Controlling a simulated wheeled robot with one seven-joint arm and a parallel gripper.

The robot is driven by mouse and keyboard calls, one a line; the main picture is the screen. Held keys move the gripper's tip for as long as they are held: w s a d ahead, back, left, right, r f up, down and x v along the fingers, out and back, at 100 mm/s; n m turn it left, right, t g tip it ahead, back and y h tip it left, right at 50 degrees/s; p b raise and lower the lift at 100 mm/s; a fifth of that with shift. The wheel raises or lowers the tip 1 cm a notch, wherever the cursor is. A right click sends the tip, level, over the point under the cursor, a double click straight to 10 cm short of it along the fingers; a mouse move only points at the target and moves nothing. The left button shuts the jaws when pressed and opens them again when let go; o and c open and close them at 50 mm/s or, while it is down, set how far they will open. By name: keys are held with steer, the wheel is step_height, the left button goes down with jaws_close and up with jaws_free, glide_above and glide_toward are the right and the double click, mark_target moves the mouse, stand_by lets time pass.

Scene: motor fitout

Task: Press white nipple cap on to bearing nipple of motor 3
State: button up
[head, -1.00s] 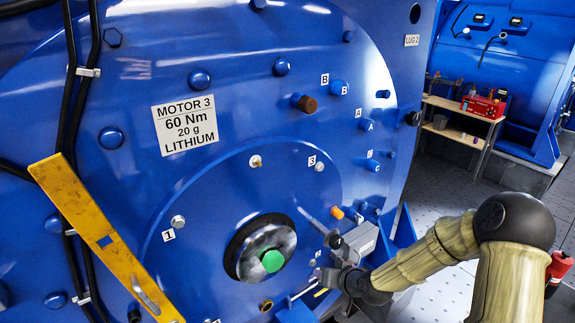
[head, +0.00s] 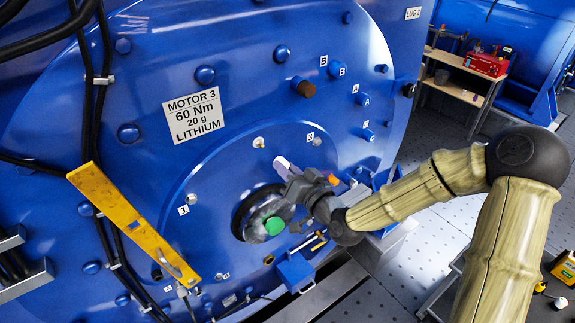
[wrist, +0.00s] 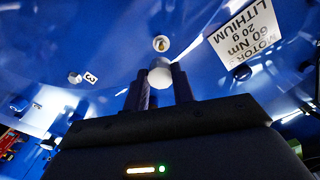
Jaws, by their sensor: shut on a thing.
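The blue end of motor 3 bears a white sign, "MOTOR 3, 60 Nm, 20 g LITHIUM" (head: 194,114). A small brass bearing nipple (head: 259,142) on a pale round base sits above the shaft; it also shows in the wrist view (wrist: 161,44). My gripper (head: 283,164) is below and right of the nipple. In the wrist view its two dark fingers (wrist: 158,86) are shut on the white nipple cap (wrist: 160,70). The cap appears just below the nipple, with a gap in the picture; their exact distance cannot be told.
The shaft with a green centre (head: 275,226) lies below my gripper. A yellow bar (head: 128,220) leans across the cables at left. A blue box (head: 296,271) with tools is below. Bolts marked 1 and 3 flank the nipple. A wooden shelf (head: 455,61) stands back right.

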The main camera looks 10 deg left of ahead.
steer(key=shift+b+x, duration=0.65)
steer(key=shift+x, duration=2.2)
steer(key=shift+b, duration=0.6)
steer(key=shift+b+x, duration=0.5)
steer(key=shift+x, duration=1.05)
stand_by(0.3)
steer(key=o, duration=1)
steer(key=shift+a, duration=0.15)
steer(key=shift+o, duration=0.2)
steer(key=shift+s, duration=0.1)
steer(key=b, duration=0.4)
glide_toward(263, 147)
steer(key=v, duration=0.9)
steer(key=shift+s, duration=0.2)
